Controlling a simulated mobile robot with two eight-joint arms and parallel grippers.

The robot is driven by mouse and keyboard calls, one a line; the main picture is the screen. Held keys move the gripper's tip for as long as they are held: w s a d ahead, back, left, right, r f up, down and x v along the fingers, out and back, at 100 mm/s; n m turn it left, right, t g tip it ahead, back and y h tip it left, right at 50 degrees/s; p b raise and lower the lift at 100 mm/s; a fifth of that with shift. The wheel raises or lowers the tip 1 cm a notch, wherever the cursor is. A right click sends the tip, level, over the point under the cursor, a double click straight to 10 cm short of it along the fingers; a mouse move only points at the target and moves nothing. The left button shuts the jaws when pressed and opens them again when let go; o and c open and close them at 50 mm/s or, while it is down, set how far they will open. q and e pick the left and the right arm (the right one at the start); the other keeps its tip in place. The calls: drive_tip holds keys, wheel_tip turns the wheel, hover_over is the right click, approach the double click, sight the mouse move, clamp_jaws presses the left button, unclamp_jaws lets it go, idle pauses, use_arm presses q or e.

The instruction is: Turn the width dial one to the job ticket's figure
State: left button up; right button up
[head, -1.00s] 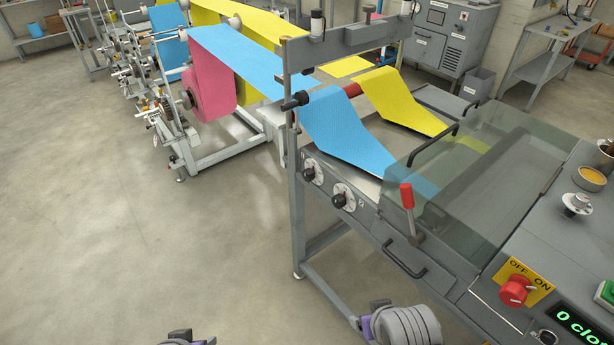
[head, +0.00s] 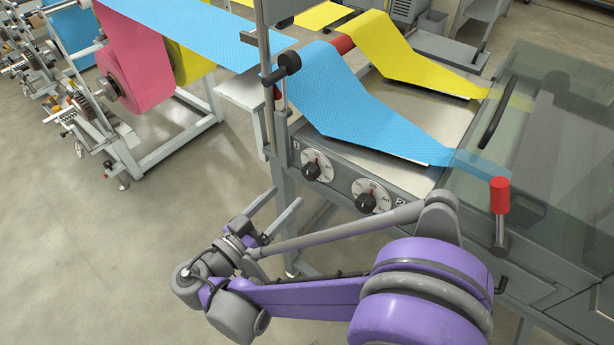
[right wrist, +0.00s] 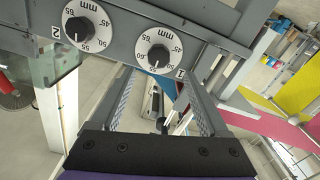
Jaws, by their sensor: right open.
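Width dial one (head: 317,166) is a round white dial with a black knob, on the machine's side frame below the blue cloth. It also shows upside down in the right wrist view (right wrist: 159,48), beside the label 1; its exact setting is too small to read. My right gripper (head: 275,212) is open and empty, below and left of the dial, apart from it. In the right wrist view its fingers (right wrist: 160,100) stand apart, with dial one beyond the gap. My left gripper is out of view. No job ticket can be made out.
Dial two (head: 372,196) sits just right of dial one and also shows in the right wrist view (right wrist: 86,26). A red-handled lever (head: 500,196) stands further right by the clear cover. A machine leg stands behind my gripper. Open floor lies left.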

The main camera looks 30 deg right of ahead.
sight(308, 176)
drive_tip(key=x, duration=0.9)
drive_tip(key=shift+d, duration=0.3)
clamp_jaws()
